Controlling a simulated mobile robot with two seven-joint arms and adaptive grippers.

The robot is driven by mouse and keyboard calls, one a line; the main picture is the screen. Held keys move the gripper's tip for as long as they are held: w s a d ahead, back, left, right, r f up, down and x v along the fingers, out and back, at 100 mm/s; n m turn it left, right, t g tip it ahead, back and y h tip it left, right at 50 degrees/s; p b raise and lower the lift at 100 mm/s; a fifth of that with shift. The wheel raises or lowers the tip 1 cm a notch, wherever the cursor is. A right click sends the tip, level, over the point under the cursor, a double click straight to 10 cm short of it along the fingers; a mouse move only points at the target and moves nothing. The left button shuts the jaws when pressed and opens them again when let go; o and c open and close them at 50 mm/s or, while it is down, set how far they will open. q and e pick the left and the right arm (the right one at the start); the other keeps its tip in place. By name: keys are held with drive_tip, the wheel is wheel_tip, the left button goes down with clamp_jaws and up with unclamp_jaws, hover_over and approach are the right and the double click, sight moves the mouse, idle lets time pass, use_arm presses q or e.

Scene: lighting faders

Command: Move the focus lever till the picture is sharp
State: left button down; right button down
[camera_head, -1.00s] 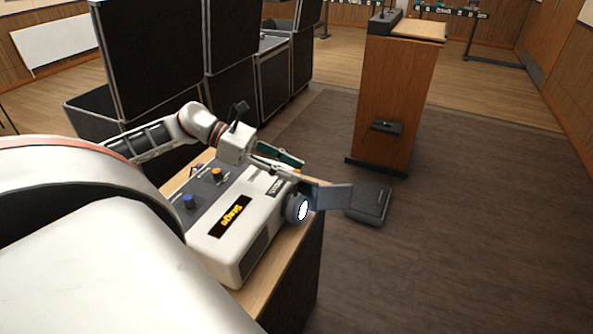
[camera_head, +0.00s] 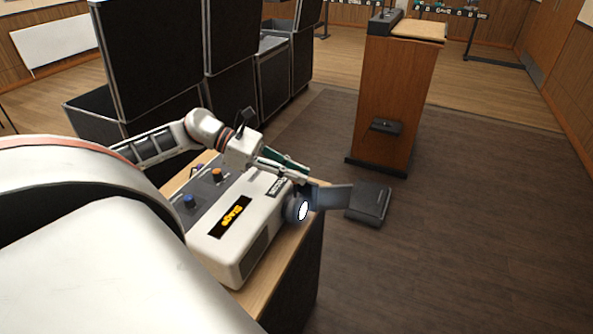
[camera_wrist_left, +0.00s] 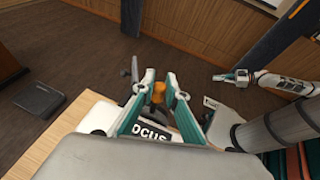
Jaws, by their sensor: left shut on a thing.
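A white projector (camera_head: 238,252) stands on a wooden-topped stand, with a dark lens (camera_head: 299,207) whose face glows white. A FOCUS label (camera_wrist_left: 152,134) shows on its top in the wrist view. My left gripper (camera_head: 300,174) is over the projector's lens end. In the wrist view its fingers (camera_wrist_left: 166,92) are closed around the orange-tipped focus lever (camera_wrist_left: 158,92). The gripper hides the lever in the head view. My right gripper (camera_wrist_left: 236,76) shows small in the wrist view; its jaw state is unclear. No projected picture is visible.
A grey flap (camera_head: 335,197) stands beside the lens. A wooden lectern (camera_head: 393,110) and dark cases (camera_head: 155,55) stand beyond. The floor at right is open.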

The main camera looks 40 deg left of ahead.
use_arm(q)
drive_tip(key=shift+s+d+m+t, duration=0.15)
drive_tip(key=shift+s+m+t, duration=0.15)
drive_tip(key=shift+s, duration=0.1)
drive_tip(key=c, duration=2)
unclamp_jaws()
drive_tip(key=v, duration=1.2)
